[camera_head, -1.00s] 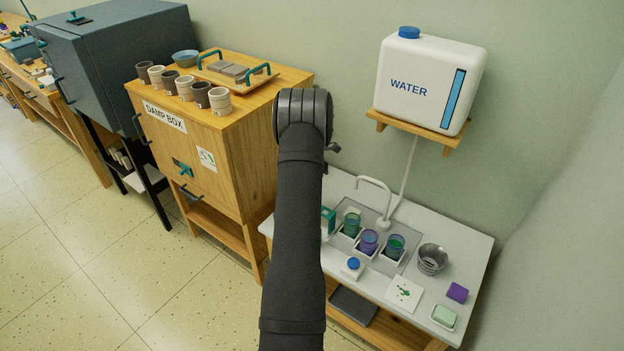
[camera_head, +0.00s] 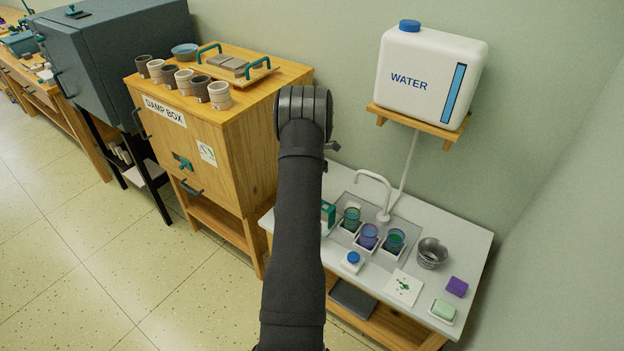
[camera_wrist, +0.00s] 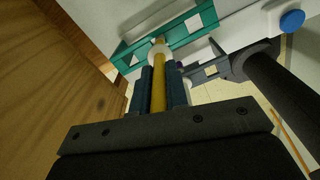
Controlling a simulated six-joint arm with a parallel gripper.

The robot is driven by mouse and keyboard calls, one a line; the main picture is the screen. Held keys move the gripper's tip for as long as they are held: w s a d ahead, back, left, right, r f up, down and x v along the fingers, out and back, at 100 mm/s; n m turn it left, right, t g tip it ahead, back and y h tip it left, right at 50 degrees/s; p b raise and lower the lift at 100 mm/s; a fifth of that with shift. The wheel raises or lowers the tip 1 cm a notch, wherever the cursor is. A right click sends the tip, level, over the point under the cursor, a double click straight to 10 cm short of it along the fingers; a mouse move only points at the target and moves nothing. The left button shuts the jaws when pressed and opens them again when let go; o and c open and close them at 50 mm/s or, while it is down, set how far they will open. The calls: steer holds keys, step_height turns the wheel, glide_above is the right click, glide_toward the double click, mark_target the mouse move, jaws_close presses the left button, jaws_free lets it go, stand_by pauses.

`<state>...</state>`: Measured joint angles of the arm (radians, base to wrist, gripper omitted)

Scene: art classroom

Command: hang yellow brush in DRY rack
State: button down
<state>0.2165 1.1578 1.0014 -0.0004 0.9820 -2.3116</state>
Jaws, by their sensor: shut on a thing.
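My gripper (camera_wrist: 160,75) shows in the wrist view, its two dark blue fingers shut on the yellow brush (camera_wrist: 158,92). The brush's yellow handle runs lengthwise between the fingers, and its far end reaches a pale round collar at the teal rack (camera_wrist: 195,22). I cannot tell whether the brush is seated in the rack or only in front of it. In the head view a small part of the teal rack (camera_head: 328,215) shows at the left end of the sink counter. My arm hides the gripper and the brush there.
The wooden damp box (camera_head: 215,150) stands close on the left. The white counter (camera_head: 470,240) holds several jars, a metal bucket (camera_head: 432,254), a purple block (camera_head: 457,287) and a green sponge (camera_head: 443,310). A faucet (camera_head: 378,185) and the water tank (camera_head: 430,75) are behind.

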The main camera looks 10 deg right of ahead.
steer(key=shift+f, duration=0.1)
steer(key=shift+f, duration=1.9)
steer(key=c, duration=0.8)
jaws_free()
steer(key=shift+o, duration=0.2)
steer(key=shift+r, duration=4)
steer(key=shift+f, duration=3.8)
